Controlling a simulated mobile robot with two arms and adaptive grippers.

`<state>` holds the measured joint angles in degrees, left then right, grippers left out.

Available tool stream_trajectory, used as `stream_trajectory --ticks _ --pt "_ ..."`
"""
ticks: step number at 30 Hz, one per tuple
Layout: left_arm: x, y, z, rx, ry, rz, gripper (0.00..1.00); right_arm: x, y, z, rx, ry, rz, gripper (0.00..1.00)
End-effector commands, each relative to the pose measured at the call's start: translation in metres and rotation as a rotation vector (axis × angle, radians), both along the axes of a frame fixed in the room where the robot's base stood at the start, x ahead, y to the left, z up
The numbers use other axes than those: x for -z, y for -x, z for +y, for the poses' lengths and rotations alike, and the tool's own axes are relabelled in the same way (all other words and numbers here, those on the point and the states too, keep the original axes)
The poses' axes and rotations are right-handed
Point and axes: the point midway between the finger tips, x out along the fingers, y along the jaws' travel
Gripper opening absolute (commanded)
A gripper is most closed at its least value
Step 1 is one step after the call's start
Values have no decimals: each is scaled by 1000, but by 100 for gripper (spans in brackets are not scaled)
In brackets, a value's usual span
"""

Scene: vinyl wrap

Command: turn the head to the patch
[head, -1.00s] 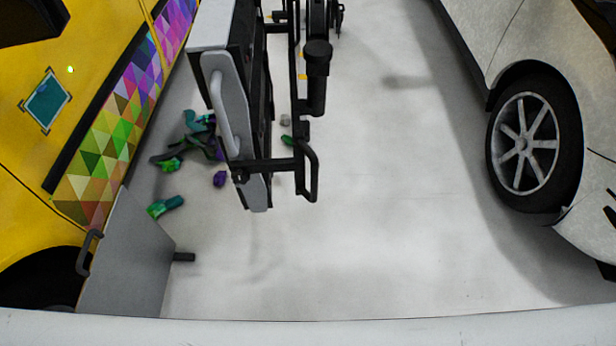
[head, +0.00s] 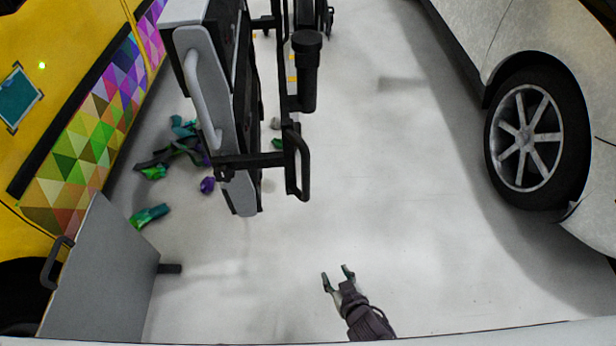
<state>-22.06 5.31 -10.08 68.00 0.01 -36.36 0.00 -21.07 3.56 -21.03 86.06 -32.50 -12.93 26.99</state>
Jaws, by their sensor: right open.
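The patch (head: 17,98), a teal square with a pale border, is on the yellow car's side at the far left of the head view. Its left corner is cut off by the picture edge. A small bright green dot (head: 42,66) shows on the yellow paint just above and right of it. My right gripper (head: 336,273) is at the bottom centre, open and empty above the pale floor, far from the patch. My left gripper is not in view.
A grey panel with a handle (head: 100,275) stands by the yellow car. A grey and black cart (head: 205,90) stands at upper centre. Crumpled vinyl scraps (head: 180,150) lie on the floor between. A white car (head: 510,40) is at right. The middle floor is clear.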

Motion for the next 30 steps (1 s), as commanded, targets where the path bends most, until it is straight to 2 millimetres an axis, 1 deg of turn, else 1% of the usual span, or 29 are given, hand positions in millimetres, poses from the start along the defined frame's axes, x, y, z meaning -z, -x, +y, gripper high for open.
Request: stream_trajectory --ticks 1,2,3,5,6,9,12,15,17,20,23,30 --pt "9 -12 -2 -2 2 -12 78 -27 -20 15 -3 -38 -106 48" --pt "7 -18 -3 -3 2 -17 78 -48 -29 22 -4 -59 -162 48" --pt "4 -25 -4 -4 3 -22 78 -77 -38 30 -4 -87 -233 48" --pt "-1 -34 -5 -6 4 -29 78 -118 -47 38 0 -127 -329 48" --pt "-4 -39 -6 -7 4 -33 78 -143 -50 42 3 -152 -387 48" --pt "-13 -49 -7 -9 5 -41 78 -194 -52 45 12 -201 -497 48" --pt "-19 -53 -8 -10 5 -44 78 -224 -51 45 20 -230 -561 48" --pt "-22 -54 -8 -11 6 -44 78 -238 -52 45 22 -243 -586 48" --pt "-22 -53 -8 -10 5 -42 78 -241 -56 46 22 -244 -590 48" --pt "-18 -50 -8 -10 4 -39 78 -241 -68 50 21 -244 -590 48" --pt "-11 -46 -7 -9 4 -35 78 -242 -86 55 20 -242 -592 48" --pt "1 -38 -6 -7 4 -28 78 -241 -137 69 21 -240 -590 48"
